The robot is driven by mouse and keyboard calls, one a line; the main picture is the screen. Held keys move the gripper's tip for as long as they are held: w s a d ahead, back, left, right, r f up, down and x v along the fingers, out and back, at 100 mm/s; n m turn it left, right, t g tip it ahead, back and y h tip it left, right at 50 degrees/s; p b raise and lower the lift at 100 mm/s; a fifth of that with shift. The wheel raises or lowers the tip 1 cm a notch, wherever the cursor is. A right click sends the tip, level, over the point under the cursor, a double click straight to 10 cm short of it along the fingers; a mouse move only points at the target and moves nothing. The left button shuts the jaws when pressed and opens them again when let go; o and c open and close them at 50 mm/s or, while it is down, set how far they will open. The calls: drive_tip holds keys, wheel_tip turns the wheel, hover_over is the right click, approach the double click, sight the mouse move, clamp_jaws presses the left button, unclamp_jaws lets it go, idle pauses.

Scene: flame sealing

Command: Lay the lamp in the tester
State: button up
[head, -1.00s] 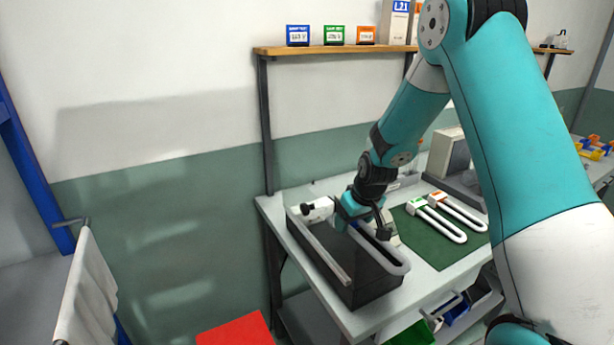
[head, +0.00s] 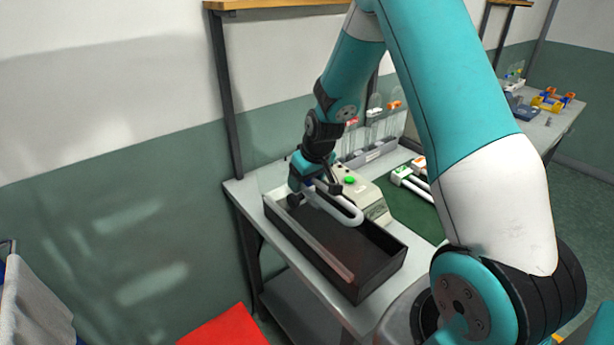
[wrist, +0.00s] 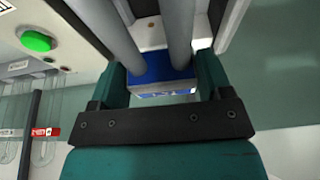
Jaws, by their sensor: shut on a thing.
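My gripper (head: 308,188) is shut on a lamp (head: 343,212), a white U-shaped tube. In the wrist view the lamp's blue base (wrist: 163,72) sits between the fingers (wrist: 162,80), with its two tubes running away from them. In the head view the lamp hangs over the back right part of a long dark open-topped box (head: 375,268). Whether it touches the box is hard to tell. A beige device with a green button (head: 350,181) stands just behind; its button also shows in the wrist view (wrist: 36,41). My gripper hides part of the device.
Other white lamps (head: 408,178) lie on a green mat (head: 428,228) to the right. Glass tubes (head: 372,125) stand in a rack behind the device. A red surface (head: 225,328) is low in front. The table's left edge runs close beside the dark box.

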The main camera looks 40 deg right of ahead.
drive_tip(key=shift+f+b, duration=2.75)
drive_tip(key=shift+f, duration=1.2)
drive_tip(key=shift+b+x, duration=0.8)
drive_tip(key=shift+x, duration=0.35)
drive_tip(key=o, duration=1.1)
drive_tip(key=shift+c, duration=0.2)
drive_tip(key=shift+r, duration=0.15)
drive_tip(key=b+v, duration=0.1)
drive_tip(key=v, duration=1.6)
drive_tip(key=shift+s+r, duration=0.1)
drive_tip(key=shift+r, duration=0.05)
